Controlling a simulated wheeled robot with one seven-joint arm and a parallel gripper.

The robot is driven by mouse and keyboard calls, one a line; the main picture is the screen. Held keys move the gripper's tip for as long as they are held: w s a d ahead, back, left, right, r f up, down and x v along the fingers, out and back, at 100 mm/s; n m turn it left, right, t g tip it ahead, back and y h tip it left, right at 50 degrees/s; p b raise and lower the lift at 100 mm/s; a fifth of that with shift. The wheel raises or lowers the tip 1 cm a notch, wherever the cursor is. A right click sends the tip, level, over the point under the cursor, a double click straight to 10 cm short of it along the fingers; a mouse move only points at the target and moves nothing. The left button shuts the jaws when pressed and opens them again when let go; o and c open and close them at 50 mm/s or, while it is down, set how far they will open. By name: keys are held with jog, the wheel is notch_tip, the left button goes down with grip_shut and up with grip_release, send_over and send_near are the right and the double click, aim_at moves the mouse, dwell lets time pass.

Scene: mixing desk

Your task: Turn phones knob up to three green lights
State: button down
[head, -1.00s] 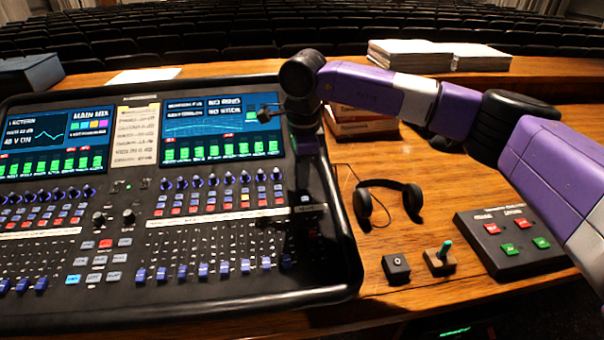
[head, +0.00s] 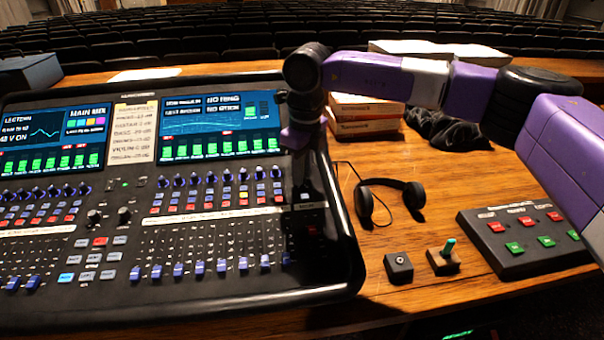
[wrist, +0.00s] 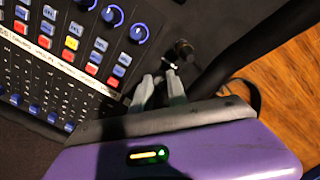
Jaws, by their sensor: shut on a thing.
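The phones knob (wrist: 183,50) looks like a small dark knob beside the console's right edge in the wrist view. My gripper (wrist: 160,80) has its two grey fingers at this knob and is shut on it. The fingers hide part of the contact. In the head view my purple hand hangs over the right side of the mixing console (head: 110,250). The fingers and the knob are too dark to make out there. I cannot make out the phones lights in either view.
Blue-capped knobs (wrist: 112,15) sit close left of my fingers. Boxes (head: 365,115) stand behind.

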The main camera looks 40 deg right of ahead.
jog(key=shift+m+b, duration=0.35)
jog(key=shift+m, duration=0.95)
jog(key=c, duration=1.3)
grip_release()
jog(key=shift+s+r, duration=0.2)
jog(key=shift+r, duration=1.8)
jog(key=shift+s+r, duration=0.15)
jog(key=shift+r, duration=1.8)
